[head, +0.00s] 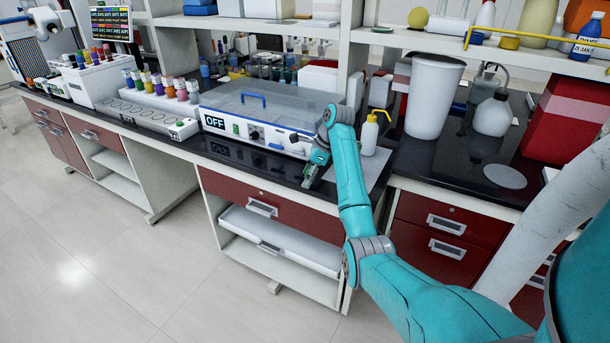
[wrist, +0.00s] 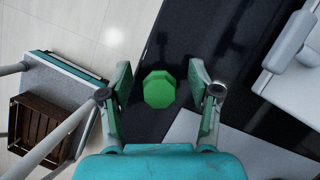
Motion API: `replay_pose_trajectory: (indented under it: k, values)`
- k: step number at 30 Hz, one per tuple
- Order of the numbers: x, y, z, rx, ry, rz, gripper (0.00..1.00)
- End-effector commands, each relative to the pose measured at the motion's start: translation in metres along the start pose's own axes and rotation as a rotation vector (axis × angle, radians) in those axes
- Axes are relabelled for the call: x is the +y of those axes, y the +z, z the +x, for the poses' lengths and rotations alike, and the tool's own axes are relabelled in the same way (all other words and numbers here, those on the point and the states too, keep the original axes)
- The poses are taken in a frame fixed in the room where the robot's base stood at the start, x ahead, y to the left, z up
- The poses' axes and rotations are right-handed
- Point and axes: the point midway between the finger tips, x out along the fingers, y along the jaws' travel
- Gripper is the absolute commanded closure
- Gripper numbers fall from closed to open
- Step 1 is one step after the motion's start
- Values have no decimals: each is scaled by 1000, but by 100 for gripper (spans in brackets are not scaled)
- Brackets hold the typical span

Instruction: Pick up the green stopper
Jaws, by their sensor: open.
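The green stopper (wrist: 159,89) shows in the wrist view as a small bright green, many-sided piece. It lies over the black bench top (wrist: 150,125), close to the bench's edge. My gripper (wrist: 160,82) is open, with one finger on each side of the stopper and a gap visible on both sides. In the head view my gripper (head: 312,176) is low over the front of the black bench, in front of the white device. I cannot make out the stopper in the head view.
A white device marked OFF (head: 262,112) stands just behind my gripper. A wash bottle with a yellow spout (head: 369,136) stands to the right on a grey sheet (head: 374,164). A row of coloured-cap bottles (head: 160,85) is farther left. The bench's front edge is near.

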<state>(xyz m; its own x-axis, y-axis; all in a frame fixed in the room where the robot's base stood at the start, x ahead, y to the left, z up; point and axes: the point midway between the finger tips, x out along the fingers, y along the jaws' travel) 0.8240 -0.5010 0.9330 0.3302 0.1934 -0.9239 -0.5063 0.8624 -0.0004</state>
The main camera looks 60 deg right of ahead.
Motion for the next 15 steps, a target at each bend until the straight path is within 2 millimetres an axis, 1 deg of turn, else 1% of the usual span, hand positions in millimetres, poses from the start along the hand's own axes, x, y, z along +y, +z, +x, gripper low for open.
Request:
replay_pose_trajectory:
  k: [5, 6, 8, 9, 12, 15]
  values:
    - [0, 0, 0, 0, 0, 0, 38]
    - [0, 0, 0, 0, 0, 0, 43]
    - [0, 0, 0, 0, 0, 0, 58]
    - [0, 0, 0, 0, 0, 0, 68]
    - [0, 0, 0, 0, 0, 0, 91]
    - [0, 0, 0, 0, 0, 0, 91]
